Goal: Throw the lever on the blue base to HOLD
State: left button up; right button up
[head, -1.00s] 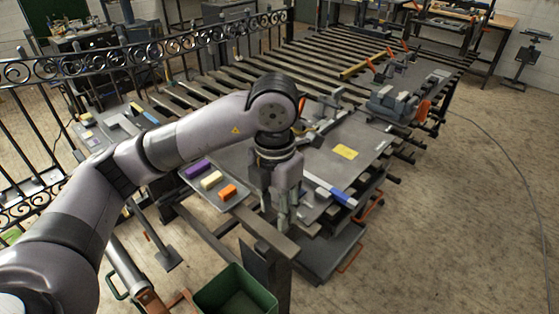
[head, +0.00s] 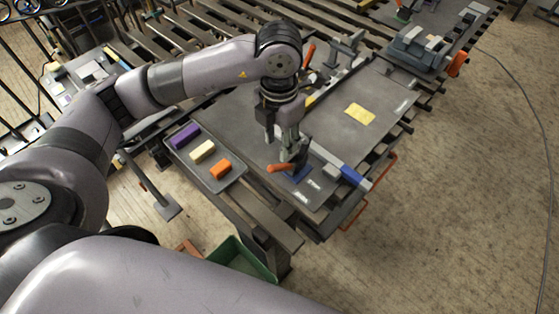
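The lever with an orange handle (head: 278,168) stands on the blue base (head: 299,176) near the front corner of the grey plate. Its handle points left in the head view. Small pale labels (head: 314,184) lie beside the base, too small to read. My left gripper (head: 291,155) points down right at the lever, its fingers just above and behind the handle. The fingers overlap the lever's upper part, so I cannot tell whether they touch it or how far they are apart. My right gripper is out of view.
A tray (head: 232,180) with purple, cream and orange blocks lies left of the lever. A blue-ended bar (head: 351,175) lies to its right. A second orange handle (head: 309,55) stands behind my gripper. A yellow sheet (head: 360,113) lies on the plate. A green bin (head: 240,258) stands below.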

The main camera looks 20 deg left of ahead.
aim_at(280, 165)
pick_arm(q)
jog(key=f, duration=0.2)
jog(key=f+p, duration=0.1)
jog(key=f, duration=0.4)
jog(key=shift+w+f+p, duration=0.25)
jog(key=shift+w+p, duration=0.05)
jog(key=shift+p, duration=0.1)
notch_tip(280, 165, down, 2)
jog(key=shift+f, duration=0.15)
jog(key=shift+f+p, duration=0.35)
jog(key=shift+f, duration=0.25)
jog(key=shift+c, duration=3.1)
grip_shut()
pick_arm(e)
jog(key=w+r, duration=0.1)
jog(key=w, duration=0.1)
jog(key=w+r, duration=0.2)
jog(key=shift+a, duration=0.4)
